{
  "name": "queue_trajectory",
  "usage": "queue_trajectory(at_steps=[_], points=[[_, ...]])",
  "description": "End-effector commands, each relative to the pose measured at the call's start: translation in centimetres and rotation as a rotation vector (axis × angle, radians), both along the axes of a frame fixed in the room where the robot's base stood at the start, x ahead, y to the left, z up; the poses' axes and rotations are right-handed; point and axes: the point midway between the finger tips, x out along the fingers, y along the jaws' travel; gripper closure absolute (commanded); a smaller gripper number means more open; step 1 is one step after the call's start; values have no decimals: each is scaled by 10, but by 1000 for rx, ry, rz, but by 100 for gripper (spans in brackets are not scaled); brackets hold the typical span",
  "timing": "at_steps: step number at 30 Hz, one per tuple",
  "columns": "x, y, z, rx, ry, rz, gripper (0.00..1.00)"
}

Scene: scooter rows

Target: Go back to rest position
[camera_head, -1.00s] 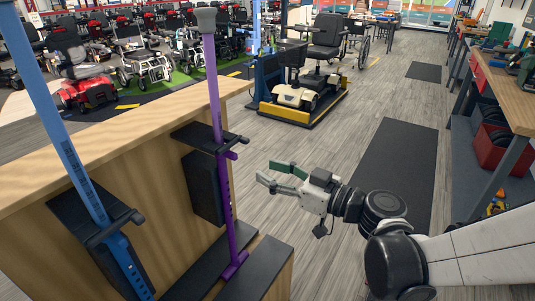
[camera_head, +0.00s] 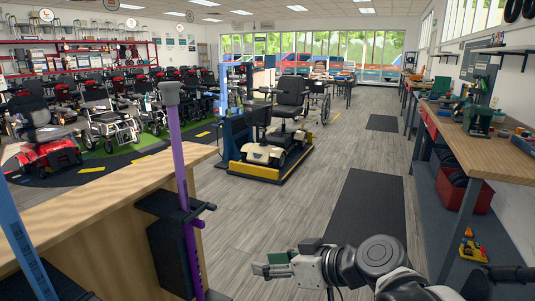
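My gripper (camera_head: 264,269) is low in the middle of the head view, with green-grey fingers pointing left. It is beside the wooden stand, to the right of the purple crutch, and apart from both. I see nothing held in it. The fingers are small and seen nearly edge-on, so their opening is hard to make out. My arm comes in from the lower right corner.
A purple crutch (camera_head: 182,185) and a blue crutch (camera_head: 25,250) stand against the wooden stand (camera_head: 110,200). A cream scooter (camera_head: 262,153) sits on a yellow-edged platform. A workbench (camera_head: 480,150) lines the right. The floor with a dark mat (camera_head: 360,205) is clear.

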Motion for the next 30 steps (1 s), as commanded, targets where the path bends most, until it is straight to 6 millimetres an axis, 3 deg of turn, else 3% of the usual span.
queue_trajectory(at_steps=[9, 18, 27, 30], points=[[-38, -75, -16, -194, 226, -282, 68], [-76, -149, -19, -325, 334, -586, 68], [-105, -200, -10, -391, 355, -809, 68], [-102, -198, 10, -388, 356, -802, 68]])
